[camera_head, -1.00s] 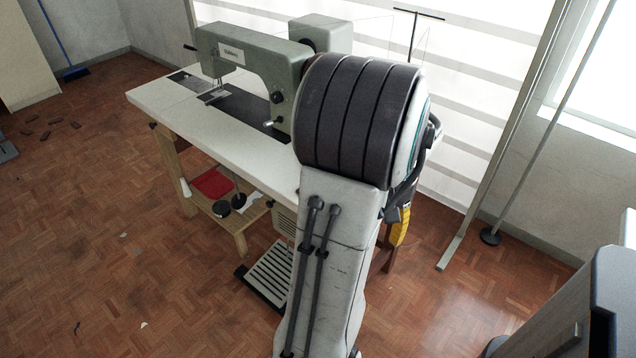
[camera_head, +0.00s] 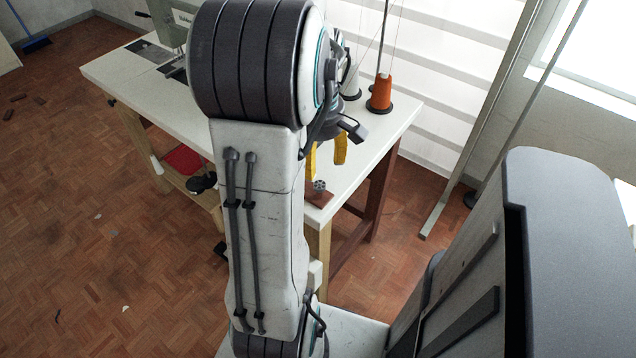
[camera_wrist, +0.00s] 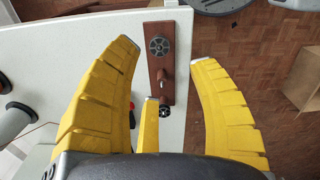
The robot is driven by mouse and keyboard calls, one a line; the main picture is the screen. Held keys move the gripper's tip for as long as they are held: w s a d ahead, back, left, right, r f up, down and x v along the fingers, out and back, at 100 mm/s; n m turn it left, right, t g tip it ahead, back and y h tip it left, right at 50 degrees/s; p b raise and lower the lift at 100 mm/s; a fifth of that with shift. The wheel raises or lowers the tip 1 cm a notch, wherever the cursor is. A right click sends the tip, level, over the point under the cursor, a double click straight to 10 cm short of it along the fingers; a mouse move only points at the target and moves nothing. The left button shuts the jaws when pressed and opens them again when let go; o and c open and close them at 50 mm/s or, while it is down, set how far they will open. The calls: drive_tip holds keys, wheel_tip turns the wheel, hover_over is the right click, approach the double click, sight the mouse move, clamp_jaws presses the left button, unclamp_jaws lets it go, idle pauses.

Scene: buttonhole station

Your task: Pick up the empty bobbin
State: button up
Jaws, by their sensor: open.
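The empty bobbin appears to be the grey round disc with holes (camera_wrist: 160,46) on a narrow reddish-brown wooden strip (camera_wrist: 153,85) at the table's edge. In the head view the bobbin (camera_head: 319,185) sits on the strip at the table's near right corner. My gripper (camera_wrist: 166,54) is open and empty, its yellow fingers spread to either side of the strip in the wrist view, with a third finger below. In the head view my gripper (camera_head: 326,158) is just above the bobbin, apart from it. My arm hides part of the table.
An orange thread cone (camera_head: 380,92) and a white cone (camera_head: 351,82) stand on the white table (camera_head: 395,112) behind my gripper. The sewing machine (camera_head: 165,22) is at the far left, partly hidden. A small dark knob (camera_wrist: 164,110) shows near the strip's lower end.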

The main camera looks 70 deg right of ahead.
sight(319, 183)
drive_tip(key=shift+n, duration=1.1)
drive_tip(key=shift+f, duration=0.2)
drive_tip(key=shift+f+b, duration=0.75)
drive_tip(key=shift+f, duration=2.75)
drive_tip(key=shift+o, duration=0.3)
drive_tip(key=c, duration=0.8)
